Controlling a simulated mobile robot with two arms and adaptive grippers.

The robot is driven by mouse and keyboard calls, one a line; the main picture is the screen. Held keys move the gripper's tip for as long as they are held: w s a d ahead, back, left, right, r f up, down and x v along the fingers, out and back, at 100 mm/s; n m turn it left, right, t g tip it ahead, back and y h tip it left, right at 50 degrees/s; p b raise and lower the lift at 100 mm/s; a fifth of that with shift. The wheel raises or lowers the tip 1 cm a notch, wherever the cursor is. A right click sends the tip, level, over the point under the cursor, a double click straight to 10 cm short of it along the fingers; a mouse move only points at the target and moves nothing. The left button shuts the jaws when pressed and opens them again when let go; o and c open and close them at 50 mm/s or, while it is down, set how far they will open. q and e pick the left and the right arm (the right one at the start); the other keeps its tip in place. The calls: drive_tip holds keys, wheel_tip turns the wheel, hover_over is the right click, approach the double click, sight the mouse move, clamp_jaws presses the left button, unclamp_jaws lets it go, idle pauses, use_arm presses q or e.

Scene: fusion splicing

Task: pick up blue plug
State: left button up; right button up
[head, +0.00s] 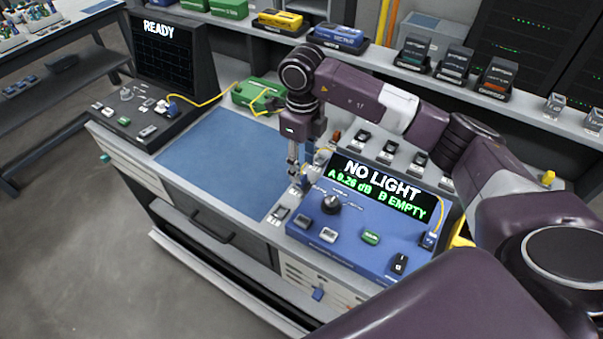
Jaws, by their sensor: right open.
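My right gripper (299,180) points down at the left end of the blue power meter (330,240), its jaws open. A small blue piece (309,152) shows right beside its fingers; I cannot tell whether it is a plug or part of the gripper. A blue plug (428,241) with a yellow cable sits at the right end of the meter, apart from my gripper. Another blue plug (172,107) on a yellow cable is at the black splicer (165,60) at left. My left gripper is not in view.
A blue mat (215,160) lies clear between splicer and meter. A green box (260,92) with yellow cable stands behind it. Several small dark holders (388,150) line the bench behind the meter. A shelf (380,65) with boxes runs along the back.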

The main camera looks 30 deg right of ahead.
sight(302, 174)
drive_tip(key=shift+f+p, duration=0.5)
drive_tip(key=shift+f, duration=0.35)
drive_tip(key=f, duration=0.2)
drive_tip(key=shift+w+f+p, duration=0.2)
drive_tip(key=shift+f+p, duration=0.1)
drive_tip(key=shift+f, duration=0.1)
drive_tip(key=shift+w+f, duration=0.1)
drive_tip(key=shift+f, duration=0.35)
drive_tip(key=c, duration=0.8)
drive_tip(key=shift+c, duration=1.3)
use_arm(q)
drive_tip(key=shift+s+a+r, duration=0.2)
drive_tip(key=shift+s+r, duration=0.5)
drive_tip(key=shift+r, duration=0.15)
